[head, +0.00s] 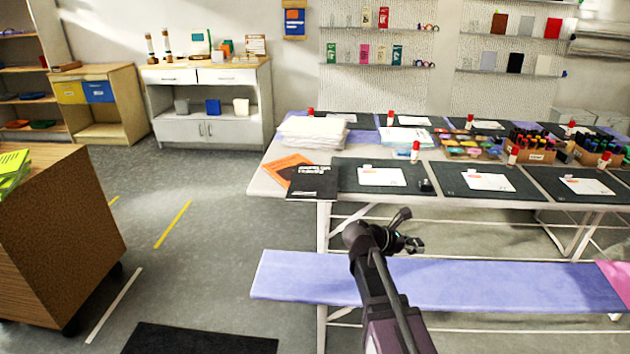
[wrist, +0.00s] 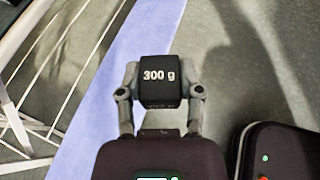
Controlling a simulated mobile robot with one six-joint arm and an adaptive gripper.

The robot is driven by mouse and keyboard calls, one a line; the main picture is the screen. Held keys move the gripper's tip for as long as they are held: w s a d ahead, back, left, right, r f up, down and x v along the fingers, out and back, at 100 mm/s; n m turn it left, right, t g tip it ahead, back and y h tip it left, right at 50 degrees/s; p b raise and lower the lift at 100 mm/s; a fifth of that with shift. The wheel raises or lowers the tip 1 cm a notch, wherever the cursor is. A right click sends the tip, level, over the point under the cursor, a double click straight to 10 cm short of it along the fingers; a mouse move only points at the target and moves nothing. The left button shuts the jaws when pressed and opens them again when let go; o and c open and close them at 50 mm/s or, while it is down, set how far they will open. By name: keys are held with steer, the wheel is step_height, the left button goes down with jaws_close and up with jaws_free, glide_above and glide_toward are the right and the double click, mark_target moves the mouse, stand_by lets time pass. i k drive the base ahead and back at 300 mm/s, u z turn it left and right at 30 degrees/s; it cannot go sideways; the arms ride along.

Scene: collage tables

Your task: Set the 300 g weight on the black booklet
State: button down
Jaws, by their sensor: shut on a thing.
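The 300 g weight (wrist: 158,76) is a dark block with white lettering. In the wrist view it sits between both fingers of my gripper (wrist: 161,92), which is shut on it. In the head view my gripper (head: 414,244) is in front of the table, over the bench, to the right of the black booklet. The weight is too small to make out clearly there. The black booklet (head: 312,184) lies flat at the table's front left corner, with white print on its cover. It partly covers an orange booklet (head: 286,167).
The white table (head: 262,180) carries dark mats (head: 350,178) with white cards, glue sticks and boxes of markers. A small black object (head: 425,186) sits on the table right of the black booklet. A blue bench (head: 300,278) runs in front. Open floor lies to the left.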

mark_target(314, 181)
steer(key=u, duration=0.05)
steer(key=i, duration=1)
steer(key=z, duration=0.05)
